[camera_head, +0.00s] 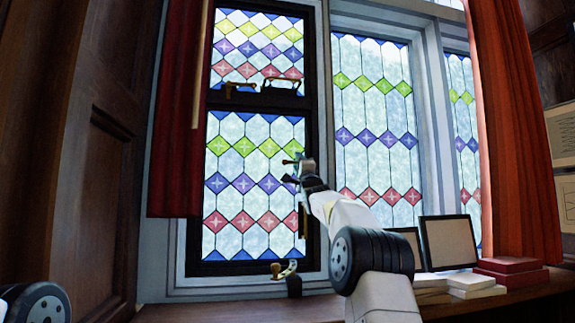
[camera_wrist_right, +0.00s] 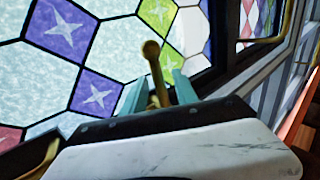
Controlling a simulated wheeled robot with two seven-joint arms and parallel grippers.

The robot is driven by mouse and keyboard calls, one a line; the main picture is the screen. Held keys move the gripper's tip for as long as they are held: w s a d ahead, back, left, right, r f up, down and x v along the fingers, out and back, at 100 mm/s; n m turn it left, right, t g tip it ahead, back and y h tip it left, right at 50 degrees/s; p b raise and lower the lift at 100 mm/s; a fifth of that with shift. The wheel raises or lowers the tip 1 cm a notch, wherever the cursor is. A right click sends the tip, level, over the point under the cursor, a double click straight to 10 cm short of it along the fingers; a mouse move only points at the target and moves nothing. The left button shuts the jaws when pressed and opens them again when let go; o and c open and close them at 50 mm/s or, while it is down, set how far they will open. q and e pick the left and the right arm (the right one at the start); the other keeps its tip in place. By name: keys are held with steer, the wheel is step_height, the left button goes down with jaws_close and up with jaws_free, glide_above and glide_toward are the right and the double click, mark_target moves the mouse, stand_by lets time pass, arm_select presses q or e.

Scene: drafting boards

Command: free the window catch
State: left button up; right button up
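The window catch (camera_wrist_right: 153,58) is a brass lever with a ball end at the right edge of the dark-framed leaded casement (camera_head: 210,130). In the right wrist view its shaft stands between the two teal fingertips of my right gripper (camera_wrist_right: 157,92), which look closed on it. In the head view the brass ball end (camera_head: 288,162) shows just left of my right gripper (camera_head: 303,166). The catch's base is hidden by the gripper. My left gripper is out of view.
Brass fittings (camera_head: 230,87) sit on the upper rail. A brass piece (camera_head: 285,268) and a dark item are at the sill. Red books (camera_head: 510,265), white books (camera_head: 472,283) and a framed panel (camera_head: 449,243) stand right. Red curtains (camera_head: 515,130) hang at both sides.

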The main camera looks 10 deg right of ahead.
steer(key=v, duration=0.7)
steer(key=shift+s+f, duration=0.25)
steer(key=shift+s, duration=0.1)
stand_by(0.4)
